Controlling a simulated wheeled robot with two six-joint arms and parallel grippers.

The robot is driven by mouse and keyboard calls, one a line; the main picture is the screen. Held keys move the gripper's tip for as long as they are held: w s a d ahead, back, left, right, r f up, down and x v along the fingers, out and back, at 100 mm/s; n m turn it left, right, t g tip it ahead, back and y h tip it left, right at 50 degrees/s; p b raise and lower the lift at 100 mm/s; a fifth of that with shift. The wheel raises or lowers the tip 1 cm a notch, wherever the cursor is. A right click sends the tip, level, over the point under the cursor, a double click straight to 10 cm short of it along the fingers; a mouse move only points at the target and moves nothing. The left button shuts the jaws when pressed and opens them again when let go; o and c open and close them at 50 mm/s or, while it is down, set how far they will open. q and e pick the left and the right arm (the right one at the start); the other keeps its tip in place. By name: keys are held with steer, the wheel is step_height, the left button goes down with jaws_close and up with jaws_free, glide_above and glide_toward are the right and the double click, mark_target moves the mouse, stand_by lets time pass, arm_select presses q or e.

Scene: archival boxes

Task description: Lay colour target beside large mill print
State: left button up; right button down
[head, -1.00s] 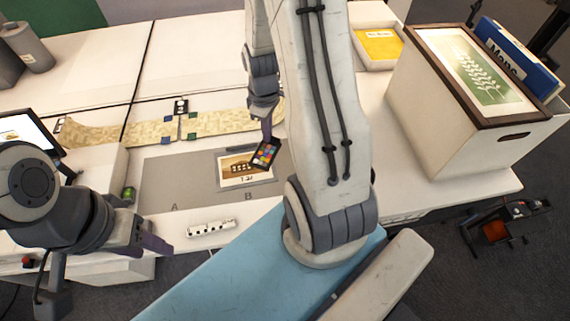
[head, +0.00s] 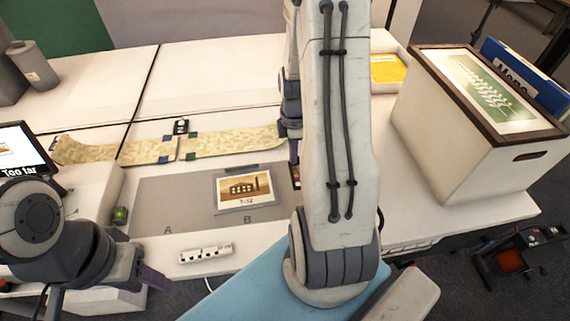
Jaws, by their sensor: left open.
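The mill print (head: 230,189), a sepia picture of a building with a white border, lies on the grey mat (head: 160,210) in area B. The colour target (head: 296,171), a dark card with coloured patches, shows only as a thin strip right of the print, beyond the mat's right edge. My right arm hides most of it. My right gripper (head: 293,150) is just above the strip and holds the card; its fingertips are partly hidden. My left gripper (head: 155,280) is open and empty at the lower left, by the table's front edge.
A black-and-white scale bar (head: 205,254) lies in front of the mat. A tan strip (head: 230,141) lies behind it. A screen (head: 22,150) at left reads "Too far". A large box (head: 455,150) with a green picture stands right. Area A is bare.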

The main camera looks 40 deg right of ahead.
mark_target(284, 171)
steer(key=w+f, duration=0.1)
steer(key=w+a, duration=0.1)
steer(key=shift+w+f, duration=0.35)
steer(key=shift+f, duration=2)
steer(key=shift+f, duration=0.15)
steer(key=c, duration=1.1)
jaws_free()
